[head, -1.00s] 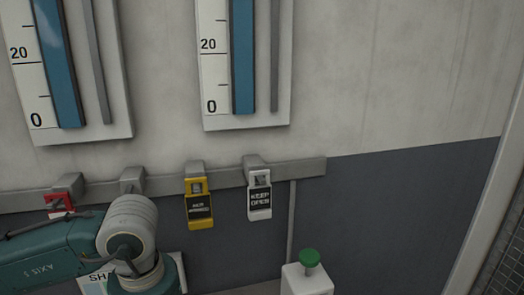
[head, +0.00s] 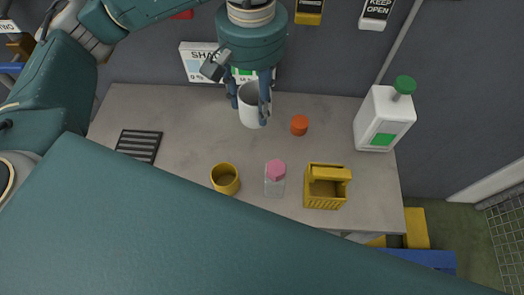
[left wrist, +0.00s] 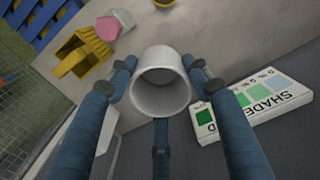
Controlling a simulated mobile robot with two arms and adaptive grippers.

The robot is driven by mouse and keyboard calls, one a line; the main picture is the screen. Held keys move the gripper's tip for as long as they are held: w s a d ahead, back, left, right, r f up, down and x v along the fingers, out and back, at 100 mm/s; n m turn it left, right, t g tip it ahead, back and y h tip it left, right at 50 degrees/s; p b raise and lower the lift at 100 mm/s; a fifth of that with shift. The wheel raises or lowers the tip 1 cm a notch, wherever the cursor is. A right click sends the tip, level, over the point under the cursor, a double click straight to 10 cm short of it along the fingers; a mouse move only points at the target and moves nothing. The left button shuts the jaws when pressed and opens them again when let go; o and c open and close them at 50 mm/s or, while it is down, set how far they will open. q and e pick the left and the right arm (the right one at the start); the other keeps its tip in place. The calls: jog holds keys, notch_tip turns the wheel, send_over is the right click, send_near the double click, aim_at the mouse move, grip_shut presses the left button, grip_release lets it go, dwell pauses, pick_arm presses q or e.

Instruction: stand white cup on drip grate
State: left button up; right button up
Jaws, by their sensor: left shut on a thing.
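The white cup (head: 248,108) is between the fingers of my left gripper (head: 252,92), which is shut on it. In the left wrist view the cup (left wrist: 160,88) sits among the blue fingers of the gripper (left wrist: 160,90) with its open mouth showing. In the head view the cup appears near the back of the grey table; I cannot tell how far above the surface it is. The black slatted drip grate (head: 139,145) lies at the left of the table, left of the cup, with nothing on it. My right gripper is not in view.
On the table (head: 190,115) are a yellow cup (head: 225,179), a pink-capped jar (head: 275,180), an orange cap (head: 299,125), a yellow basket (head: 325,188) and a white green-capped bottle (head: 384,118). A shade chart (head: 197,62) stands at the back wall. My large teal arm hides the table's front left.

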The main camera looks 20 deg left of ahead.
aim_at(257, 119)
pick_arm(q)
jog(key=shift+w+a+f, duration=0.15)
jog(key=shift+a+f, duration=0.05)
jog(key=shift+f, duration=0.1)
jog(key=f, duration=0.3)
jog(key=d+f+p, duration=0.1)
jog(key=f, duration=0.1)
jog(key=shift+s+f, duration=0.25)
jog(key=shift+f, duration=0.05)
jog(key=f+p, duration=0.1)
jog(key=f, duration=0.3)
jog(key=f+p, duration=0.1)
jog(key=f, duration=0.3)
jog(key=shift+w+a+f, duration=0.15)
jog(key=shift+a+f, duration=0.05)
jog(key=shift+f, duration=0.2)
notch_tip(257, 119, down, 4)
jog(key=shift+r+p, duration=0.15)
jog(key=shift+p, duration=0.4)
jog(key=shift+b, duration=0.3)
jog(key=o, duration=1.1)
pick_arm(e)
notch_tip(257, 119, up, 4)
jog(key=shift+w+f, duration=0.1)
